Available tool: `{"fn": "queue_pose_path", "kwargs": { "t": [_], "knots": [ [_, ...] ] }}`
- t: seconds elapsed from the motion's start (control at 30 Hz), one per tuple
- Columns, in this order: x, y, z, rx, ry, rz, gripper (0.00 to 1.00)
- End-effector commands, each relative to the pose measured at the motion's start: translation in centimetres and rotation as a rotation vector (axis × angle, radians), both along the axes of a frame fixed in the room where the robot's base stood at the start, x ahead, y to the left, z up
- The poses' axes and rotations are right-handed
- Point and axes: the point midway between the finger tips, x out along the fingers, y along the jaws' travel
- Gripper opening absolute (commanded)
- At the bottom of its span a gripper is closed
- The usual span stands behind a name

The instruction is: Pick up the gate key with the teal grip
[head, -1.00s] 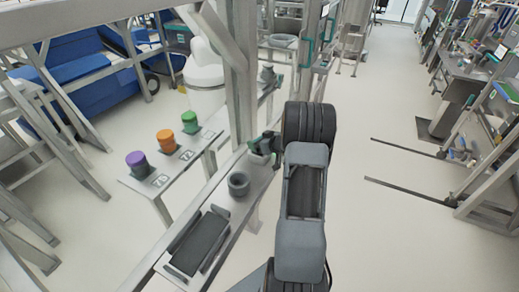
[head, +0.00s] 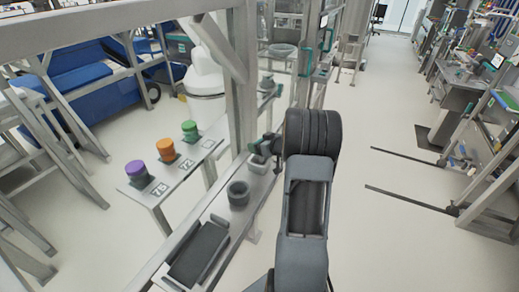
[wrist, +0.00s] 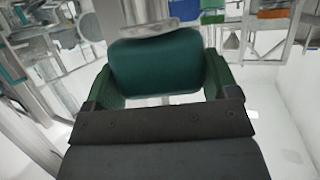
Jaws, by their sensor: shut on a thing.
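The teal grip (wrist: 155,66) of the gate key fills the middle of the wrist view, a rounded dark teal block. My gripper's green fingers (wrist: 160,80) are shut on it, one on each side. A grey metal piece (wrist: 155,27) shows just beyond the grip; I cannot tell whether it is part of the key. In the head view my gripper (head: 263,147) is small, at the rail beside the grey post, and the key is mostly hidden there.
A grey cup-like holder (head: 238,196) and a dark tray (head: 200,252) sit on the near ledge. A side shelf carries purple (head: 137,171), orange (head: 165,147) and green (head: 190,129) knobs. The upright post (head: 241,80) stands close to my gripper. Open floor (head: 400,240) lies at right.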

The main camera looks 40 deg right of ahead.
Motion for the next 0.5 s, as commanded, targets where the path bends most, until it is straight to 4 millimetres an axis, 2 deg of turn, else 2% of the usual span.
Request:
{"fn": "queue_pose_path", "kwargs": {
  "t": [0.3, 0.5],
  "knots": [
    [-4.7, 1.7, 5.6, -0.003, -0.004, -0.002, 0.5],
    [-8.6, 3.1, 7.2, -0.002, -0.001, -0.002, 0.5]
  ]
}}
